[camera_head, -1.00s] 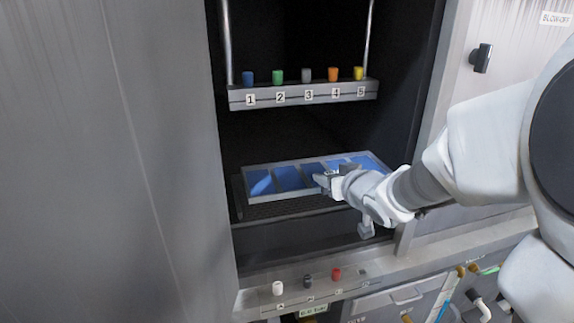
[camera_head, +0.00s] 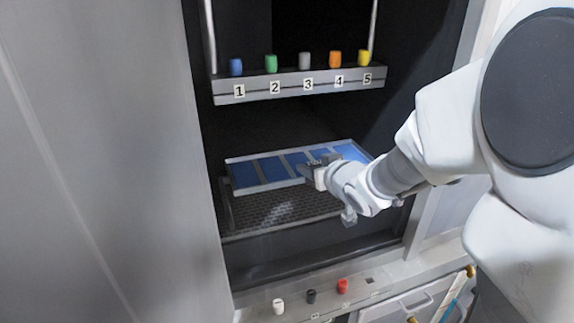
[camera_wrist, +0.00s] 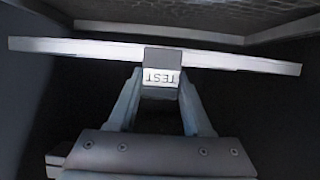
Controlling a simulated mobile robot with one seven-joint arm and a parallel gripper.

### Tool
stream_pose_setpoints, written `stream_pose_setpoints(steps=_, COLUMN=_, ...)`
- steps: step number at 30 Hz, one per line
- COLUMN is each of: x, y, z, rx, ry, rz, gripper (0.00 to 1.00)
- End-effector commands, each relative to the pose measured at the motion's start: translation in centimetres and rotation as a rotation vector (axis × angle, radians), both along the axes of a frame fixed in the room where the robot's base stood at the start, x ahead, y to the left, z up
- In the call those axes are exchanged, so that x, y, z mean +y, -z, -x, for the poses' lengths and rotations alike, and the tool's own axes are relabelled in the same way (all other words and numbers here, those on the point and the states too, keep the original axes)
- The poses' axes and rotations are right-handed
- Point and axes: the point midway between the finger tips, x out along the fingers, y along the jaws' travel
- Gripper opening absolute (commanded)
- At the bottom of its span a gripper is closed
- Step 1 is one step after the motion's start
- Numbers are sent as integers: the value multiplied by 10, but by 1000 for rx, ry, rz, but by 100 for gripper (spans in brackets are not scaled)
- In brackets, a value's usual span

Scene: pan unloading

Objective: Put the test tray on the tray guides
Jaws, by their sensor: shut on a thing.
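The test tray (camera_head: 262,188) is a shallow metal tray with several blue compartments, inside the dark cabinet in the head view. In the wrist view its long front edge (camera_wrist: 90,47) runs across the top, tilted slightly. A dark tab with an upside-down "TEST" label (camera_wrist: 160,78) projects from the middle of that edge. My gripper (camera_wrist: 158,90) is shut on this tab. In the head view my gripper (camera_head: 318,172) is at the tray's front edge, and my arm covers its right end. The tray appears held above a perforated surface. I cannot clearly make out the tray guides.
A hanging rack (camera_head: 300,83) with several coloured pegs numbered 1 to 5 is above the tray. A perforated surface (camera_head: 275,212) lies below. Cabinet walls flank the opening. A ledge with white, black (camera_head: 311,296) and red knobs runs along the front.

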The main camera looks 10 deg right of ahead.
Motion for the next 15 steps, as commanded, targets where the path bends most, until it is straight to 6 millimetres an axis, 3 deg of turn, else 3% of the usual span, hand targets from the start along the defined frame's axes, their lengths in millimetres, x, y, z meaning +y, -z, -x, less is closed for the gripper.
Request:
stream_pose_setpoints(steps=1, x=0, y=14, z=0, rx=-2, ry=-1, rz=-2, gripper=0)
stream_pose_setpoints(steps=8, x=0, y=32, z=-1, rx=-4, ry=-1, rz=-1, gripper=0)
stream_pose_setpoints(steps=15, x=1, y=64, z=-1, rx=-2, ry=-1, rz=-1, gripper=0)
